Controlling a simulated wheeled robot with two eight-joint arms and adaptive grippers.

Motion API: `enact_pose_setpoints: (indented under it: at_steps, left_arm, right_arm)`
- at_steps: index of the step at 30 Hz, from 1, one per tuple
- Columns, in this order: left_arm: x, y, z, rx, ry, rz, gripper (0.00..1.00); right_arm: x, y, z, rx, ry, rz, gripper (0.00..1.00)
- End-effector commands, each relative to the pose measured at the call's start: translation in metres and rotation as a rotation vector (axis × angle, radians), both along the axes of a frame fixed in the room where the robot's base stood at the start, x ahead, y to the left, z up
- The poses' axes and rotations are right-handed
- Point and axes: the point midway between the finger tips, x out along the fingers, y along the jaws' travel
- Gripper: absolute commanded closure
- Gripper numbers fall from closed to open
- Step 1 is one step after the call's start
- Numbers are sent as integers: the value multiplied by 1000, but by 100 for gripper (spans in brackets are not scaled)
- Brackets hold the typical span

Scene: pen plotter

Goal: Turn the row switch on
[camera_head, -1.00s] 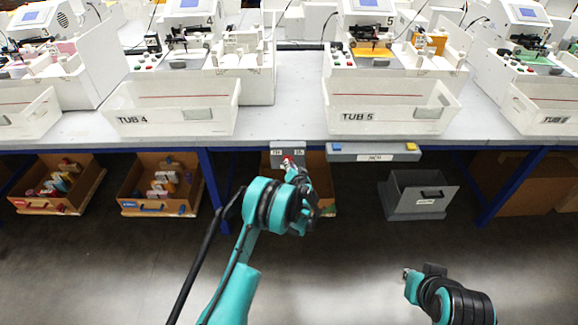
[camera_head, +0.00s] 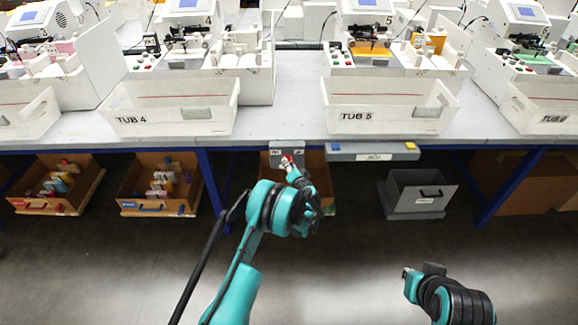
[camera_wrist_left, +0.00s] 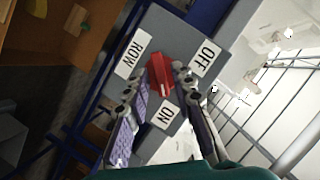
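The row switch is a red lever (camera_wrist_left: 160,74) on a grey box (camera_head: 276,146) under the table's front edge. In the left wrist view, white labels read ROW, OFF and ON around the lever. My left gripper (camera_wrist_left: 164,78) reaches the box, its two purple-padded fingers spread on either side of the lever. Whether the pads touch the lever is unclear. In the head view, my left gripper (camera_head: 291,167) is small at the box and partly covers the lever. My right gripper (camera_head: 407,273) is low on the right, away from everything; its fingers are too small to judge.
A grey bar (camera_head: 345,151) with blue and yellow buttons hangs right of the switch box. TUB 4 (camera_head: 150,118) and TUB 5 (camera_head: 390,118) stand on the table above. A grey bin (camera_head: 415,208) and brown boxes (camera_head: 155,207) sit below. The floor in front is clear.

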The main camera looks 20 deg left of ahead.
Motion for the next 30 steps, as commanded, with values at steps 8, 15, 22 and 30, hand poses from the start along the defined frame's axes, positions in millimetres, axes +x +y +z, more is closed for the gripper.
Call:
enact_pose_setpoints:
  at_steps: [8,15,22,30]
  left_arm:
    - [0,0,0,-1,-1,0,68]
    - [-20,-14,7,-1,0,-3,68]
    - [-61,-41,20,0,0,-4,68]
    - [-93,-60,31,0,0,-1,68]
  right_arm:
    - [0,0,0,0,0,0,100]
    - [0,0,0,0,0,0,100]
    - [0,0,0,0,0,0,100]
    - [0,0,0,0,0,0,100]
